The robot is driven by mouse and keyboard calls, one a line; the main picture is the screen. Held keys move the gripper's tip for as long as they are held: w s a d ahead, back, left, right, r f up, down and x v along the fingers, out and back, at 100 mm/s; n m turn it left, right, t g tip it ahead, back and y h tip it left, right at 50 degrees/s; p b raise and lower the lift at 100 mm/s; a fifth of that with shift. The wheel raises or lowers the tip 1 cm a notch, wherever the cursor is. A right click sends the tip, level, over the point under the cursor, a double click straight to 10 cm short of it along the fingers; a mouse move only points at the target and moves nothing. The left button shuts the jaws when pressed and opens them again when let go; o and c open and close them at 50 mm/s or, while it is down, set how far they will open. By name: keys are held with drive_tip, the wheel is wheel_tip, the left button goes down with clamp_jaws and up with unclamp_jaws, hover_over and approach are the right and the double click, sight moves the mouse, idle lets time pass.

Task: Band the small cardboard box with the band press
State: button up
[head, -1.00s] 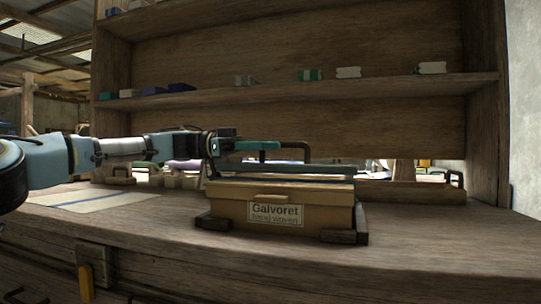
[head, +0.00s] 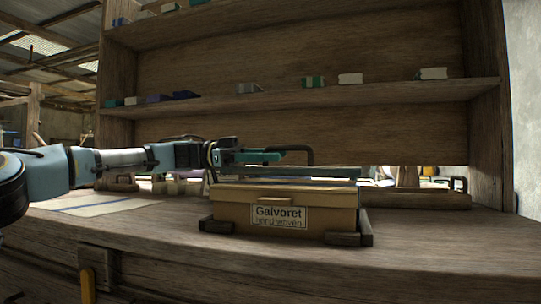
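The small cardboard box (head: 285,210), labelled "Galvoret hand woven", sits closed on the bench, between low dark wooden stops at its front corners. The band press shows as a long dark bar (head: 320,172) just above the box lid, with a dark bent handle (head: 308,150) behind it. My gripper (head: 240,154) comes in from the left, above the left part of the box and bar. A teal piece (head: 262,157) is at its tip, level with the bar's left end. I cannot tell whether the fingers grip it or are part of it. No band is clearly visible on the box.
A pale cloth or paper sheet (head: 95,206) lies on the bench at left. A shelf (head: 400,93) with small wrapped bundles stands behind. A wooden rail (head: 425,200) lies back right. The bench's right front is clear.

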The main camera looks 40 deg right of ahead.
drive_tip(key=shift+w+r, duration=0.1)
drive_tip(key=shift+w+a, duration=0.2)
drive_tip(key=shift+w, duration=0.1)
drive_tip(key=p+v, duration=0.2)
drive_tip(key=v, duration=0.8)
drive_tip(key=shift+w, duration=0.1)
drive_tip(key=p+v, duration=0.7)
drive_tip(key=v, duration=0.5)
idle(0.7)
drive_tip(key=shift+w+a, duration=0.1)
idle(0.6)
